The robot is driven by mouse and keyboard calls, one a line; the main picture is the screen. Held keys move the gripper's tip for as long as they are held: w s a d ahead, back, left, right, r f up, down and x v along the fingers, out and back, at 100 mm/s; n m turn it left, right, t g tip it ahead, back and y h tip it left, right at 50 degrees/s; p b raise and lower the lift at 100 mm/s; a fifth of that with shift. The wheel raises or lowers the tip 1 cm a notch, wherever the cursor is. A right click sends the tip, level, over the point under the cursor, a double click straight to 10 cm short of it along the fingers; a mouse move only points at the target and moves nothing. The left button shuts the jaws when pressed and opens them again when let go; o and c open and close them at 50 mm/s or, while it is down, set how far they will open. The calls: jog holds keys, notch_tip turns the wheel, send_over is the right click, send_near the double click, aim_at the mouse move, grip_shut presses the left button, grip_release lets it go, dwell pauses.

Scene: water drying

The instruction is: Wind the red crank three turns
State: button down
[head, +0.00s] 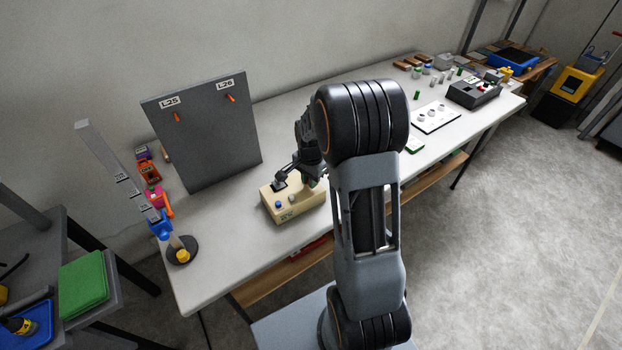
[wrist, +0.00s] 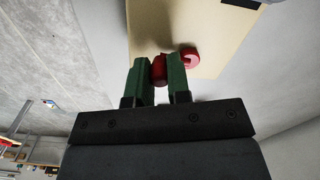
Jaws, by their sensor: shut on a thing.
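The red crank is on a beige box (head: 300,212), which stands on the white bench. In the wrist view its red handle (wrist: 159,70) is between the two green fingers of my gripper (wrist: 162,84), which is shut on it. A round red part (wrist: 190,57) shows beside the right finger, against the beige face of the box (wrist: 215,35). In the head view my gripper is at the back right of the box, and my arm hides much of it. The crank cannot be made out there.
A grey board (head: 205,130) with two orange pegs stands behind. A post with coloured clips (head: 158,222) is at the left. A white tray (head: 436,118) lies farther right.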

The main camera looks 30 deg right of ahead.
jog(key=c, duration=1.1)
grip_release()
jog(key=shift+r, duration=0.15)
notch_tip(320, 180, up, 14)
jog(key=shift+f, duration=0.2)
jog(key=s+a+r+n+t, duration=0.1)
jog(key=s+a+n, duration=0.2)
jog(key=s+n, duration=0.1)
jog(key=s+a+r+n+t+p, duration=0.1)
jog(key=s+a+n, duration=0.3)
jog(key=s+n, duration=0.1)
jog(key=s+a+r+n+t+p, duration=0.1)
jog(key=s+a+n, duration=0.2)
jog(key=s, duration=0.3)
jog(key=shift+s+a+r+n+t, duration=0.3)
jog(key=shift+s+a+n, duration=0.1)
jog(key=shift+n, duration=0.5)
